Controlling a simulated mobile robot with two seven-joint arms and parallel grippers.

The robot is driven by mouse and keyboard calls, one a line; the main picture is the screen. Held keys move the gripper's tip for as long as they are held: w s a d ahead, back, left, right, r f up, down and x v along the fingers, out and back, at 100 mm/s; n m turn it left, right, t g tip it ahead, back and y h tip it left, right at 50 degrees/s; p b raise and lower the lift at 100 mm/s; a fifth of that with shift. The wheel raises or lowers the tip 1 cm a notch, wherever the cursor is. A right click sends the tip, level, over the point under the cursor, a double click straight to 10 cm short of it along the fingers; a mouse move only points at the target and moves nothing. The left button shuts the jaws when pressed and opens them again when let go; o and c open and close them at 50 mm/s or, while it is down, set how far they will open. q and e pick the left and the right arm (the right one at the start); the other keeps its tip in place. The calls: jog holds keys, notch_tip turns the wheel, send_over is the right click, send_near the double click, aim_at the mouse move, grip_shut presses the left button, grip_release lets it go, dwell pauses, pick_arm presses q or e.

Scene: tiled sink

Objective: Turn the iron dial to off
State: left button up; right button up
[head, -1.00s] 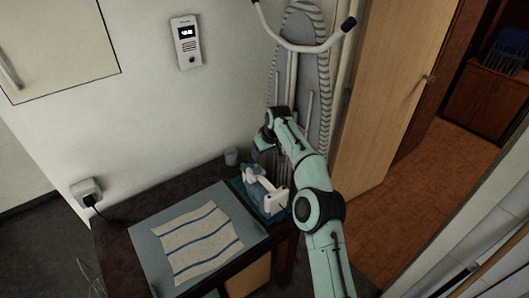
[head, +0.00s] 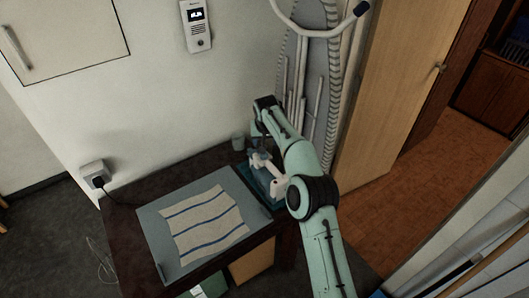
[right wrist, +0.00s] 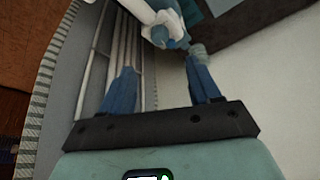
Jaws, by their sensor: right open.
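The iron (head: 278,186), white and blue, rests on a teal base (head: 257,187) at the right end of the dark table. Part of it is hidden by my right arm and gripper. My right gripper (head: 257,142) hangs just above and behind it. In the right wrist view the blue fingers are spread with nothing between them (right wrist: 162,62). The iron's white and blue end (right wrist: 163,22) shows beyond the fingertips, near the top of that view. The dial cannot be made out clearly. My left gripper is not in view.
A striped towel (head: 207,222) lies on a grey mat (head: 152,226) left of the iron. A small cup (head: 238,143) stands behind the iron. The ironing board (head: 318,75) leans upright by the wall, close to my right arm. A wooden door (head: 392,90) is to the right.

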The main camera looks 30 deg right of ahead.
jog(key=p+x, duration=0.2)
jog(key=x, duration=1)
jog(key=shift+w, duration=0.1)
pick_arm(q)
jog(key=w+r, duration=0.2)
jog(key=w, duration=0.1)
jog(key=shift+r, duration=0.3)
pick_arm(e)
jog(key=c, duration=1.1)
jog(key=shift+o, duration=0.3)
jog(key=shift+n, duration=0.3)
